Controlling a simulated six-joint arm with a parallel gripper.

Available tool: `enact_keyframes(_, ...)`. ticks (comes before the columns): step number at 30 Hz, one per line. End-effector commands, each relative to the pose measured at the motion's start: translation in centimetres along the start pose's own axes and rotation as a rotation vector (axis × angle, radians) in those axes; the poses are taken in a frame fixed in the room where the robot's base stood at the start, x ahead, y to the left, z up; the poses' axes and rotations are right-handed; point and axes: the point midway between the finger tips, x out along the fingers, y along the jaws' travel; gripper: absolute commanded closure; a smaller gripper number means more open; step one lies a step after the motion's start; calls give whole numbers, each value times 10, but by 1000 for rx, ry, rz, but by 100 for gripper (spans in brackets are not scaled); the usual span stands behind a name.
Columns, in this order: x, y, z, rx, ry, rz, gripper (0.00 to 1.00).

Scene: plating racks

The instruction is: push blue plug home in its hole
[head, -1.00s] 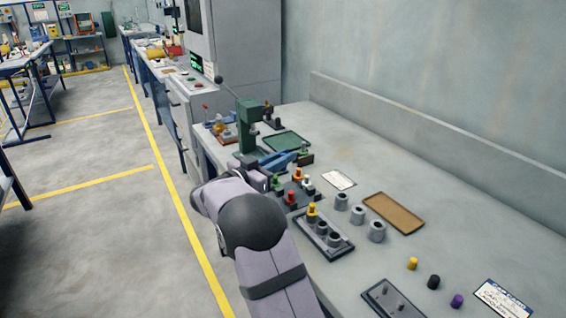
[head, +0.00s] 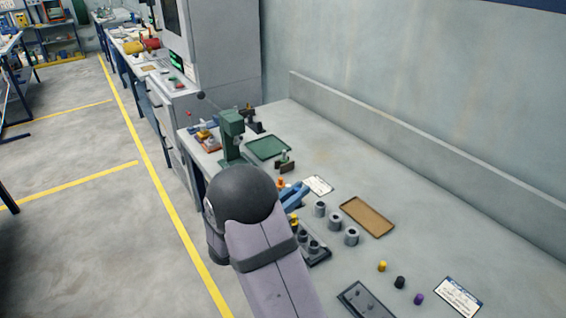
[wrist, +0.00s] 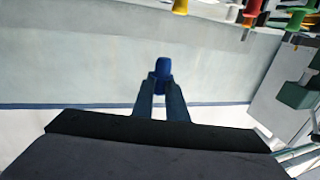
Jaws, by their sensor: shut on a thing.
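My gripper (wrist: 161,88) is shut on the blue plug (wrist: 162,68), which sits between its two blue fingertips in the wrist view. Free space shows around the plug, and it touches nothing there except the fingers. In the head view my blue fingers (head: 294,195) are over the bench beside an orange plug (head: 281,182); I cannot make out the blue plug there. My arm hides most of the rack near the gripper. The blue plug's hole cannot be picked out. Yellow (wrist: 180,6), red (wrist: 252,8) and green (wrist: 300,18) plugs line the top of the wrist view.
A dark rack (head: 319,257) with a yellow plug (head: 294,219) lies right of my arm. Grey sockets (head: 335,221), a brown tray (head: 347,204) and loose yellow (head: 382,266), black (head: 400,282) and purple (head: 419,299) plugs stand further right. A green press (head: 232,135) stands behind.

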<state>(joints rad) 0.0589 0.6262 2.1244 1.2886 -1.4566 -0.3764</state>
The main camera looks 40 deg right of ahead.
Motion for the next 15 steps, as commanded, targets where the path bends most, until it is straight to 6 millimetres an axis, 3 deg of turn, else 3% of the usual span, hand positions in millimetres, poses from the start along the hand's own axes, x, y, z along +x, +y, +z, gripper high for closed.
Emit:
enact_keyframes(6, -12, 34, 19, -1, -1, -13, 100)
enact_keyframes(15, -14, 38, 13, 3, 0, -17, 100)
